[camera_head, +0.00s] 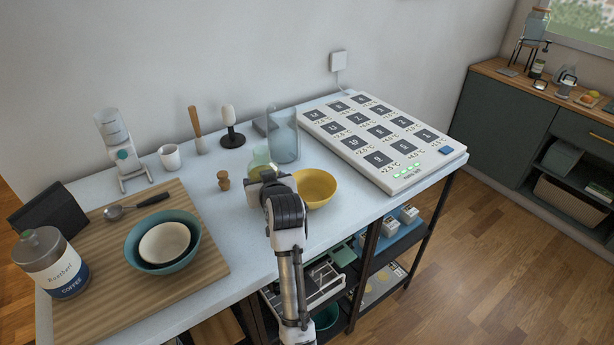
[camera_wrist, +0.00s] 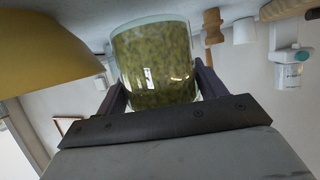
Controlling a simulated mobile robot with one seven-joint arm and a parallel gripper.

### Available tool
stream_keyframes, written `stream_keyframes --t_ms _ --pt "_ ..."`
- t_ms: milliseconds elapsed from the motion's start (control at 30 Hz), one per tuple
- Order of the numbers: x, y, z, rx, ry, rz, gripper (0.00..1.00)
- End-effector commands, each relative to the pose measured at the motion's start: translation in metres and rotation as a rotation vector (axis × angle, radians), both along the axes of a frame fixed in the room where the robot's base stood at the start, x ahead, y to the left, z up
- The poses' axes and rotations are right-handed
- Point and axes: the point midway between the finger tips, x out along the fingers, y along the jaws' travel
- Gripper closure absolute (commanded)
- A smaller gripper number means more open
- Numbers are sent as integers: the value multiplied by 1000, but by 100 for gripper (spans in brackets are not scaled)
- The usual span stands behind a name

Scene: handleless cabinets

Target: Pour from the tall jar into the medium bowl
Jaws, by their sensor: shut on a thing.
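My gripper (camera_head: 264,180) is shut on a glass jar full of green flaky contents (camera_wrist: 152,62), seen between the two fingers in the wrist view. In the head view only the jar's pale green upper glass (camera_head: 261,158) shows behind my gripper; the rest is hidden. I cannot tell whether its base touches the table. The yellow bowl (camera_head: 318,188) stands just right of my gripper, and it looks empty where its inside shows. It also fills the upper left of the wrist view (camera_wrist: 40,50). A cork stopper (camera_head: 223,180) stands on the table left of the jar.
A tall bluish glass vessel (camera_head: 284,137) stands close behind the jar and bowl. A white numbered panel (camera_head: 422,172) lies to the right. At left, a wooden board (camera_head: 110,285) holds a teal bowl (camera_head: 133,243) with a cream bowl (camera_head: 165,244) inside, and a coffee canister (camera_head: 50,262).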

Motion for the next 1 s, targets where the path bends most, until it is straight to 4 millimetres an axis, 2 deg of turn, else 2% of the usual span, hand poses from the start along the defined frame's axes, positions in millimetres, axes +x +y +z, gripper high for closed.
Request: stream_keyframes --t_ms 567,1000 --pt "0 -1 5 16 -3 0 72" --pt "0 -3 25 201 16 1 72"
